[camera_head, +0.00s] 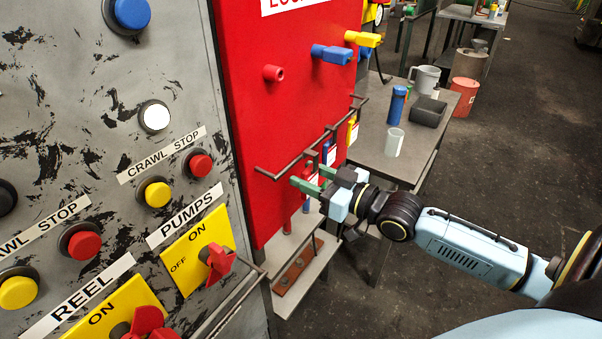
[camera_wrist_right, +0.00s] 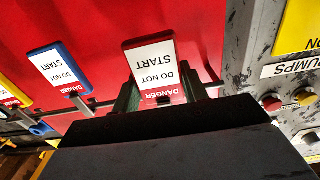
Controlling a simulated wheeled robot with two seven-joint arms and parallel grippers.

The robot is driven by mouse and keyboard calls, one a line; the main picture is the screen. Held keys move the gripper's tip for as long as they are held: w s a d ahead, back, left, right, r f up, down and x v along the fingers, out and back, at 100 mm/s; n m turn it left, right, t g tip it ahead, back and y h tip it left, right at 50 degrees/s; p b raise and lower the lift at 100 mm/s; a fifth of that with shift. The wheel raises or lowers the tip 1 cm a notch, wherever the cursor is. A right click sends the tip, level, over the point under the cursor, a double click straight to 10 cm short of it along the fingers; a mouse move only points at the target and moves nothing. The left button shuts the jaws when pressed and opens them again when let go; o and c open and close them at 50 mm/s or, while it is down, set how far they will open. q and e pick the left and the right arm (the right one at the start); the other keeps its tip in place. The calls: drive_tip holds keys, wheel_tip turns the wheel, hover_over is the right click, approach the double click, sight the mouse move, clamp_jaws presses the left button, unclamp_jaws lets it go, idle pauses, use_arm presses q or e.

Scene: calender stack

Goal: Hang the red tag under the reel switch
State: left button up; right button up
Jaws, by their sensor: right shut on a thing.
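My right gripper (camera_head: 314,180) is at the hook rail on the red board. Its green fingers are shut on the red tag (camera_wrist_right: 155,68), whose white face reads DANGER DO NOT START in the right wrist view. The tag is still close to the rail, and I cannot tell whether it is on its hook. The reel switch (camera_head: 147,325) has a red handle on a yellow ON plate, cut off at the bottom of the head view below the REEL label (camera_head: 78,296). My left gripper is not in view.
A blue tag (camera_wrist_right: 60,68) and a yellow tag (camera_head: 353,130) hang on the rail (camera_head: 275,175). The pumps switch (camera_head: 218,262) is right of the reel switch. A thin bar (camera_head: 240,302) runs beside the switches. A table (camera_head: 372,150) with cups stands behind my right arm.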

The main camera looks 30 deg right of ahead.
drive_tip(key=p+v, duration=0.1)
drive_tip(key=v, duration=1.4)
drive_tip(key=shift+s, duration=0.15)
